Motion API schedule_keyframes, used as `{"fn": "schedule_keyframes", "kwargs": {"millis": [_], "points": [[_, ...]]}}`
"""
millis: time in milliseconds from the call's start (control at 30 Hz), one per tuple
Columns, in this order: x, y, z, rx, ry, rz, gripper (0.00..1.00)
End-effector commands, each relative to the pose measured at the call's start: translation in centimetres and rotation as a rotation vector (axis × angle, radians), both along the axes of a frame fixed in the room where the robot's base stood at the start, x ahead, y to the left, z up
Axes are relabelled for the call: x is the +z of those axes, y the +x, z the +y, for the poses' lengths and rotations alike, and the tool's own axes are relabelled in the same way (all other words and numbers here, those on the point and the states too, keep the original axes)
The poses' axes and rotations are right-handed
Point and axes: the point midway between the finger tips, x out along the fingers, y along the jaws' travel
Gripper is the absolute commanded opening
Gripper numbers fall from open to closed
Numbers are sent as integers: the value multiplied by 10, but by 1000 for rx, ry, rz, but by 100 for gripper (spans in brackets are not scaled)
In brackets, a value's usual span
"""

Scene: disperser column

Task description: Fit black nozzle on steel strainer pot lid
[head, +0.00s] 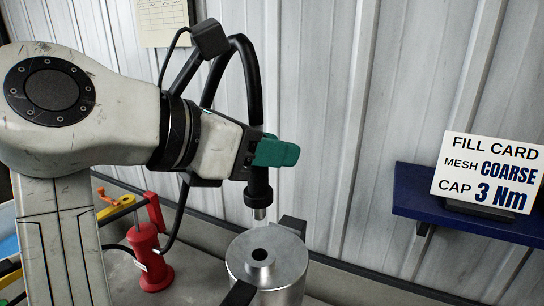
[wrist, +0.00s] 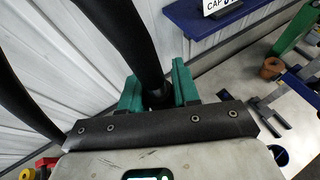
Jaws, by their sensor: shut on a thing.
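The black nozzle (head: 259,186) hangs upright with a short pale metal tip at its lower end, and a thick black hose rises from its top. My gripper (head: 277,152) has green fingers and is shut on the nozzle. The wrist view shows the green fingers (wrist: 158,92) on either side of the black hose (wrist: 138,40); the tip is hidden there. The steel strainer pot (head: 283,294) stands below, with a raised collar around a dark hole (head: 259,254) in its lid (head: 290,262). The tip is above the collar, roughly in line with it, with a visible gap.
Black brackets flank the pot, one behind (head: 293,224) and one in front (head: 240,292). A red pump-like device (head: 150,256) stands left. A blue shelf (head: 410,203) with a fill card (head: 488,172) is on the right wall. A brown pot (wrist: 271,68) shows in the wrist view.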

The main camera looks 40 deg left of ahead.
Motion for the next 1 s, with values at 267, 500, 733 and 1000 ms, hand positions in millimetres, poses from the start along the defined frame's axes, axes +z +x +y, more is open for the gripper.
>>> {"fn": "schedule_keyframes", "kwargs": {"millis": [267, 500, 733, 1000], "points": [[1, 0, 0, 0, 0, -1, 0], [-8, -1, 0, 1, -1, 2, 0], [-29, -1, 0, -1, -1, 1, 0], [-49, -1, 0, 1, 1, 1, 0]]}}
